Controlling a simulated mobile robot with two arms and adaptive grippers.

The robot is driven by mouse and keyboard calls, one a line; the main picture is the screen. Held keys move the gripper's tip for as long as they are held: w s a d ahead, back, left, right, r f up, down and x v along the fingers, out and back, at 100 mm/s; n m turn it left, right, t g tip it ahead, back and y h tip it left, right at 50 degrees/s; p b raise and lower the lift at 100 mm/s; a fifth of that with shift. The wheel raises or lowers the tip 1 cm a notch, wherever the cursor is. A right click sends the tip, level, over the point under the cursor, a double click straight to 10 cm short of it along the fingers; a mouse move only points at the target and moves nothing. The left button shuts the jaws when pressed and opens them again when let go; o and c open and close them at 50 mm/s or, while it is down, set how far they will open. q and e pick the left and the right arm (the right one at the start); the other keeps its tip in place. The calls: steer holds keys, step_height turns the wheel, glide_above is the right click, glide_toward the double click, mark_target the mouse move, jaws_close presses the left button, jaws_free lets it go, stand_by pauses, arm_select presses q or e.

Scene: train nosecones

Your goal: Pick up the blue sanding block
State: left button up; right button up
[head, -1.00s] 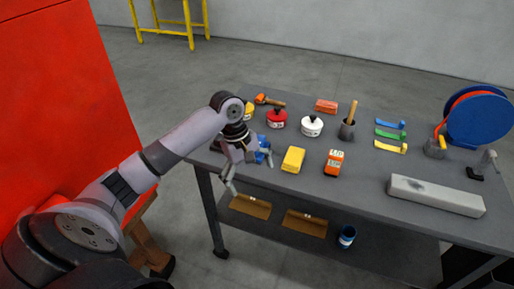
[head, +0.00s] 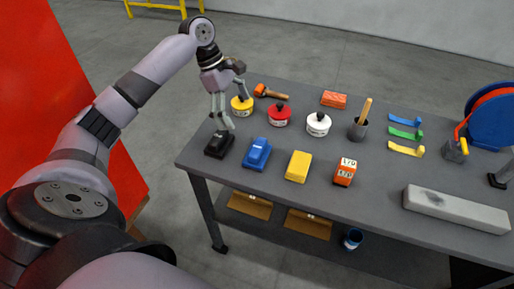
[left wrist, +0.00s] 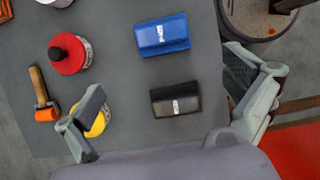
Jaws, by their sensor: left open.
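The blue sanding block (head: 257,154) lies near the front left of the grey table, between a black block (head: 219,144) and a yellow block (head: 298,166). In the left wrist view the blue block (left wrist: 162,35) lies at the top, beyond the black block (left wrist: 175,101). My left gripper (head: 232,106) is open and empty, above the table's left end. In the left wrist view its fingers (left wrist: 167,106) are spread wide, with the black block seen between them and the blue one outside. My right gripper is not in view.
A yellow can (head: 242,105), red can (head: 279,115) and white can (head: 318,124) stand behind the blocks. An orange labelled block (head: 345,171) is to the right. A long grey bar (head: 455,209) lies at the front right. A red panel (head: 90,120) stands left of the table.

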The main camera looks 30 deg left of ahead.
mark_target(256, 146)
arm_select(q)
steer(key=p+x, duration=0.1)
steer(key=x, duration=0.8)
steer(key=shift+f, duration=0.15)
steer(key=shift+s+d+f+p, duration=0.15)
steer(key=shift+d+f+p, duration=0.15)
steer(key=shift+d+p, duration=0.1)
steer(key=x, duration=0.2)
steer(key=p+x, duration=0.1)
steer(key=x, duration=0.1)
steer(key=shift+d+f, duration=0.25)
steer(key=c, duration=1.2)
steer(key=shift+r, duration=0.1)
step_height(256, 146, up, 20)
steer(key=shift+f+b, duration=0.1)
steer(key=shift+b, duration=0.85)
